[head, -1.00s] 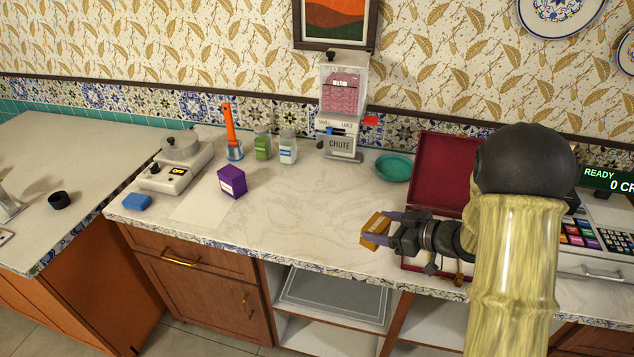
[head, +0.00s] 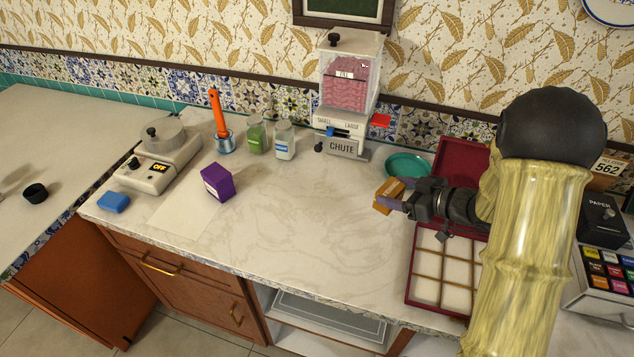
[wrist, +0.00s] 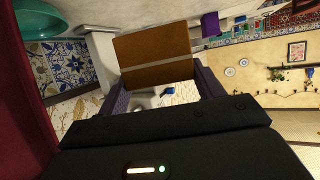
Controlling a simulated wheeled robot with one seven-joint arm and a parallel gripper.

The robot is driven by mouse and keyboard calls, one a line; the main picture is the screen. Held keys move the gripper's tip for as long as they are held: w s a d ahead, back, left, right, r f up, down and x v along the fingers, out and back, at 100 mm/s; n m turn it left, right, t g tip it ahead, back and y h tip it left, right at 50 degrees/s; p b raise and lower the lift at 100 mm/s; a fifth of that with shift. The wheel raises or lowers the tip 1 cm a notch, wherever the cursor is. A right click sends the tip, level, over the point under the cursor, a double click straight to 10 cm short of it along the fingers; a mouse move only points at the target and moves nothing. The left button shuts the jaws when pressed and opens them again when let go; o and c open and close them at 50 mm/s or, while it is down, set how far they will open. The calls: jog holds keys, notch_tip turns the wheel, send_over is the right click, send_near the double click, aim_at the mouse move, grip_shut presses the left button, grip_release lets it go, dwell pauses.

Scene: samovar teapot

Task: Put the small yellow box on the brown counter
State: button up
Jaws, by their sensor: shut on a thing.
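A small orange-yellow box (head: 388,194) with a brown side is held in my gripper (head: 396,197), above the right part of the counter. In the wrist view the box (wrist: 152,52) sits between the two purple fingers, its broad brown face toward the camera. My gripper is shut on it. The counter (head: 300,215) has a pale marbled top and brown cabinet fronts (head: 185,285) below. The held box appears clear of the counter top. My arm hides part of the counter at the right.
An open red case (head: 411,280) with pale compartments lies below my gripper. A teal plate (head: 404,166) and a chute dispenser (head: 345,95) stand behind it. The middle counter is clear.

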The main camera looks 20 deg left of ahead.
jog(key=shift+w, duration=0.3)
jog(key=shift+s, duration=0.1)
jog(key=shift+f, duration=2.85)
jog(key=shift+f, duration=2.1)
